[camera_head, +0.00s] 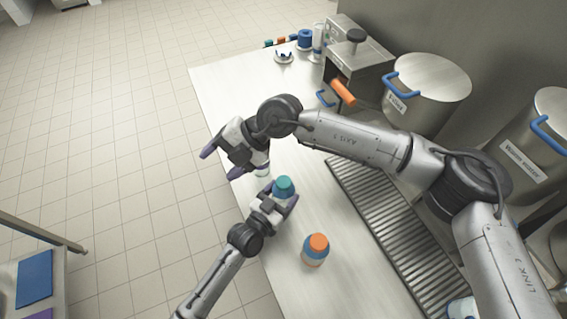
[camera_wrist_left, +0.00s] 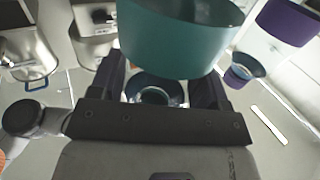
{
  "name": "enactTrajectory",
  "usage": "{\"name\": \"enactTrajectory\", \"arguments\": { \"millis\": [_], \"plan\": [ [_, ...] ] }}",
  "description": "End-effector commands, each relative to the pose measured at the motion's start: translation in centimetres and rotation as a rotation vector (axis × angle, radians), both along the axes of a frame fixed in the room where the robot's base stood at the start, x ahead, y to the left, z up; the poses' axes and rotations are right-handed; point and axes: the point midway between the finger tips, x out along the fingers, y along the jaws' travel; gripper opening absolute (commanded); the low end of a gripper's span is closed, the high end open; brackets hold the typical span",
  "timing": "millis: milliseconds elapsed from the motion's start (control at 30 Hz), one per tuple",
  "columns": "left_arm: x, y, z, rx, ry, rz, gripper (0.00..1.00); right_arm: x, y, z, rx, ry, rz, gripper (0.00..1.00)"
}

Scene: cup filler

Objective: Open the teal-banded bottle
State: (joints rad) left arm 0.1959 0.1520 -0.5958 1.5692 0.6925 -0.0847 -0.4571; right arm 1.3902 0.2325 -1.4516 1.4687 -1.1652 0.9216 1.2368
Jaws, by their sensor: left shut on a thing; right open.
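The bottle with a teal cap (camera_head: 284,184) stands upright near the front edge of the counter. My left gripper (camera_head: 279,203) is shut on its body below the cap. In the left wrist view the teal cap (camera_wrist_left: 180,40) is large and close, and the dark fingers sit on either side below it. Whether the cap is seated or loose I cannot tell. My right gripper (camera_head: 221,163) is open and empty, up and left of the bottle, near the counter's edge. Its fingers are apart from the teal cap.
A bottle with an orange cap (camera_head: 318,243) stands toward the front right. A purple round thing (camera_wrist_left: 288,20) shows in the left wrist view beside the teal cap. A ridged drain grate (camera_head: 390,235) and steel pots (camera_head: 430,80) lie to the right.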

Motion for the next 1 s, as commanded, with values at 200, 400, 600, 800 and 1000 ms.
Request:
{"name": "enactTrajectory", "arguments": {
  "millis": [200, 400, 600, 800, 1000],
  "plan": [
    [0.0, 0.0, 0.0, 0.001, 0.001, 0.000, 0.04, 1.9, 3.7, 6.8, 0.429, 0.275, -0.270, 0.66],
    [0.0, 0.0, 0.0, 0.001, 0.001, 0.000, 0.04, 6.4, 3.8, 11.5, 0.737, 0.556, -0.591, 0.66],
    [0.0, 0.0, -0.1, 0.001, 0.001, 0.000, 0.04, 11.8, 1.5, 12.6, 0.943, 0.849, -0.977, 0.66],
    [0.0, 0.0, -0.1, 0.001, 0.001, 0.000, 0.04, 15.8, -2.0, 9.6, 1.014, 1.129, -1.419, 0.66],
    [0.0, 0.0, -0.1, 0.001, 0.001, 0.000, 0.04, 16.6, -5.5, 4.0, 0.917, 1.366, -1.899, 0.66]
  ]
}}
